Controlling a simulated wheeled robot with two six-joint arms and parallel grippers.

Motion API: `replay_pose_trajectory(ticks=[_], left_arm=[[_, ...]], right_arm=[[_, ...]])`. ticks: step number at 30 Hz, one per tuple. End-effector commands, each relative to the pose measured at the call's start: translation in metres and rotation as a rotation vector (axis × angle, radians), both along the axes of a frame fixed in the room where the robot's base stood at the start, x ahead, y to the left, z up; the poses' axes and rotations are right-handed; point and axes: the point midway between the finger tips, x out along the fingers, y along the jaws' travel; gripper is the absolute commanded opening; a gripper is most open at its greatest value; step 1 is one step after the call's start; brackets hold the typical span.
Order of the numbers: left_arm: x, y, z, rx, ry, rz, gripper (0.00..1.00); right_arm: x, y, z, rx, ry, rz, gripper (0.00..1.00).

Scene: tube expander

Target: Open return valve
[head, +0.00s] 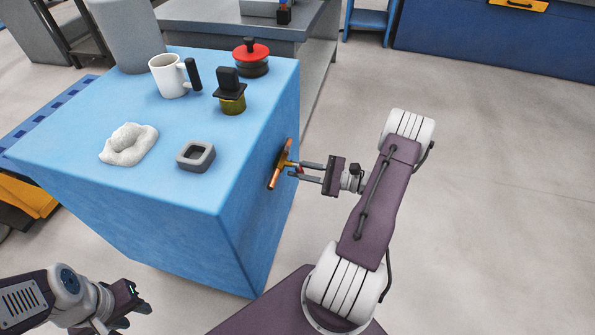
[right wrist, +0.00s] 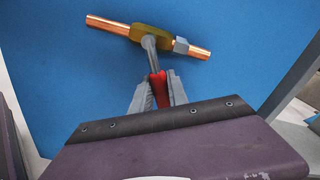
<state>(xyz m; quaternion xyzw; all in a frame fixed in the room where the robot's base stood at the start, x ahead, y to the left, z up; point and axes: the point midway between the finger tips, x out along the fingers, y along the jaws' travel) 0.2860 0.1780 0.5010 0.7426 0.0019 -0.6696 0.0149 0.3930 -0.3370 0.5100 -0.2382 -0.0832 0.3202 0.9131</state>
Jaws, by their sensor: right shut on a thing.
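The valve (head: 282,160) is on the right side face of the blue block. It has a brass body (right wrist: 150,33) on a copper pipe (right wrist: 108,24), with a grey stem leading to a red handle (right wrist: 157,88). In the head view the pipe is steeply slanted. My right gripper (head: 297,170) reaches in from the right. In the right wrist view its fingers (right wrist: 158,92) are on both sides of the red handle, shut on it. My left gripper (head: 142,302) is at the lower left, away from the valve; its finger gap is unclear.
The blue block's top (head: 120,185) carries a white mug (head: 170,78), a red-and-black knobbed item (head: 251,58), a black-and-brass item (head: 230,92), a white lump (head: 129,145) and a grey square ring (head: 195,155). The floor right of the block is clear.

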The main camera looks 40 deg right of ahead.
Motion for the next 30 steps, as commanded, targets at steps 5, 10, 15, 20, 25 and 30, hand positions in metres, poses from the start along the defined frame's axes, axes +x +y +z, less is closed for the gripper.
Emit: replay_pose_trajectory(ticks=[5, 10, 15, 20, 25, 30], left_arm=[[0.0, 0.0, 0.009, 0.0, 0.0, 0.0, 0.36], [0.0, 0.0, 0.014, 0.0, 0.0, 0.0, 0.36], [0.0, 0.0, 0.02, 0.0, 0.0, 0.0, 0.36], [0.0, 0.0, 0.024, 0.0, 0.0, 0.0, 0.36], [0.0, 0.0, 0.028, 0.0, 0.0, 0.0, 0.36], [0.0, 0.0, 0.03, 0.0, 0.0, 0.0, 0.36]], right_arm=[[0.005, -0.006, 0.007, -0.131, -0.102, 0.001, 0.0], [0.009, -0.011, 0.013, -0.256, -0.203, 0.002, 0.0], [0.013, -0.016, 0.021, -0.382, -0.305, 0.001, 0.0], [0.015, -0.019, 0.028, -0.499, -0.398, 0.001, 0.0], [0.017, -0.021, 0.035, -0.612, -0.487, 0.001, 0.0], [0.018, -0.023, 0.042, -0.705, -0.562, 0.001, 0.0]])
